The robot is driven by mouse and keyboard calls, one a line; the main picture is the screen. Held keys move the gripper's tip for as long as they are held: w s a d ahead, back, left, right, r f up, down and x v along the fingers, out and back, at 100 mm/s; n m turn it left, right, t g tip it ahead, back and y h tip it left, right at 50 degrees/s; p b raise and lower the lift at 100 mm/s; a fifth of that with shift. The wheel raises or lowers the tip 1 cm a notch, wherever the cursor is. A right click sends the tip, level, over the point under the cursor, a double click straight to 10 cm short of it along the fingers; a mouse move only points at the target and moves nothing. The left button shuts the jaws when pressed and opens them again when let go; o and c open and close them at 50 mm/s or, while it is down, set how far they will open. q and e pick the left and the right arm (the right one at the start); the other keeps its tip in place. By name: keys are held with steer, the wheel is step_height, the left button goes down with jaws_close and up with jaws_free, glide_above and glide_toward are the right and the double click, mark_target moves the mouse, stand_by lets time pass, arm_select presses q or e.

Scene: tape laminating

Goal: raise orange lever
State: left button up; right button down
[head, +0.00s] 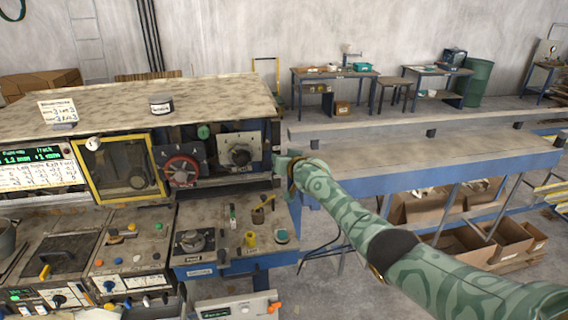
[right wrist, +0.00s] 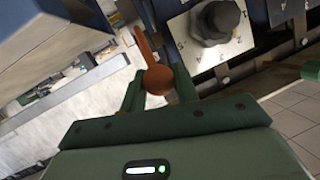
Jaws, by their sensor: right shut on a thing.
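The orange lever (right wrist: 150,62) shows in the right wrist view as a slim arm with a round knob at its near end. The knob sits between the two green fingers of my right gripper (head: 286,164), which is shut on it. In the head view my right gripper is at the right end of the machine, beside the panel with the grey knob (head: 240,155). The lever is hidden there behind the gripper and arm. The grey knob also shows in the right wrist view (right wrist: 215,20), close to the lever. My left gripper is not in view.
A red handwheel (head: 181,171) and a yellow-framed window (head: 121,168) are left of the grey knob. The control desk below holds a yellow knob (head: 250,239) and several small parts. A long blue-edged bench (head: 430,150) extends right, behind my right arm.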

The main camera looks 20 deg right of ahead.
steer(key=shift+r, duration=0.2)
steer(key=c, duration=1.2)
jaws_free()
steer(key=shift+w, duration=0.1)
steer(key=shift+o, duration=0.5)
steer(key=shift+a+f, duration=0.15)
steer(key=shift+s, duration=0.2)
steer(key=p+v, duration=0.2)
steer(key=v, duration=1.3)
steer(key=shift+s, duration=0.4)
